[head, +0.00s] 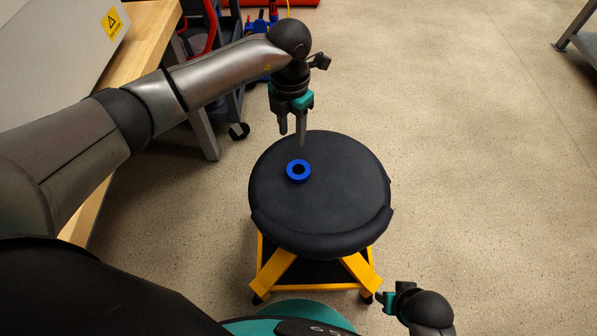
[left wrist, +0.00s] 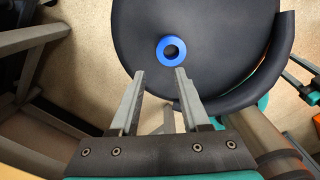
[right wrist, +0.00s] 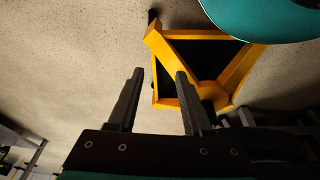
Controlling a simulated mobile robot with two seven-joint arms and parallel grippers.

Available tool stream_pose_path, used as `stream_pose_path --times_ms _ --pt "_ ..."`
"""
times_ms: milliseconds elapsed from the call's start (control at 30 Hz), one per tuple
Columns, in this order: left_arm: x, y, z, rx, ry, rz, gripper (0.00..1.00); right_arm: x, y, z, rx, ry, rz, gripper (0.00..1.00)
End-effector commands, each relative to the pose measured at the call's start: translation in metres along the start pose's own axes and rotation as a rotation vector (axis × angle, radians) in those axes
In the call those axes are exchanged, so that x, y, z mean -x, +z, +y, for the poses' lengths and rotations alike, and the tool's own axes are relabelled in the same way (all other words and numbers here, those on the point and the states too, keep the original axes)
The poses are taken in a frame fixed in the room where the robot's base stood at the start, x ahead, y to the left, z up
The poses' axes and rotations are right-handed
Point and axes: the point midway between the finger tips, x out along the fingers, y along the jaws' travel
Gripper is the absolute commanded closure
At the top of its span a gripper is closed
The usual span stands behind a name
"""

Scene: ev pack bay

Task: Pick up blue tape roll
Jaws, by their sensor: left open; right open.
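The blue tape roll (head: 298,162) lies flat on the black round seat of a stool (head: 335,205), left of the seat's middle. My left gripper (head: 291,138) is open and empty, pointing down above the seat's far left edge, close to the roll. In the left wrist view the roll (left wrist: 171,41) shows just beyond the fingertips (left wrist: 160,75), apart from them. My right gripper (right wrist: 158,75) is open and empty; in its wrist view the stool's yellow frame lies beyond it. In the head view only part of the right gripper (head: 380,298) shows, low at the right of the stool.
A wooden-edged workbench (head: 140,45) stands at the left, with a dark cart (head: 235,100) on a caster beside it. The stool has yellow legs (head: 272,272). The rest of the seat is bare. The speckled floor at the right is clear, with a grey metal leg (head: 575,25) at the far right.

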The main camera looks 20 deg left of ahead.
Motion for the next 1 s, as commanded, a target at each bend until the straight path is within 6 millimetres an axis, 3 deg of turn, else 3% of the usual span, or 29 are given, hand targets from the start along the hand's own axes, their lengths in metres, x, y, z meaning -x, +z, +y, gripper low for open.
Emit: stream_pose_path --times_ms 400,800,1000 --pt "-0.054 0.000 -0.002 -0.001 -0.004 0.000 0.54 0.035 -0.028 0.002 -0.003 0.004 0.067 0.50" --pt "-0.071 0.000 -0.001 -0.001 -0.003 -0.001 0.54 0.053 -0.037 0.003 -0.004 0.006 0.093 0.50" --pt "-0.088 -0.002 -0.002 -0.001 -0.004 -0.001 0.54 0.071 -0.044 0.003 -0.005 0.008 0.124 0.50"
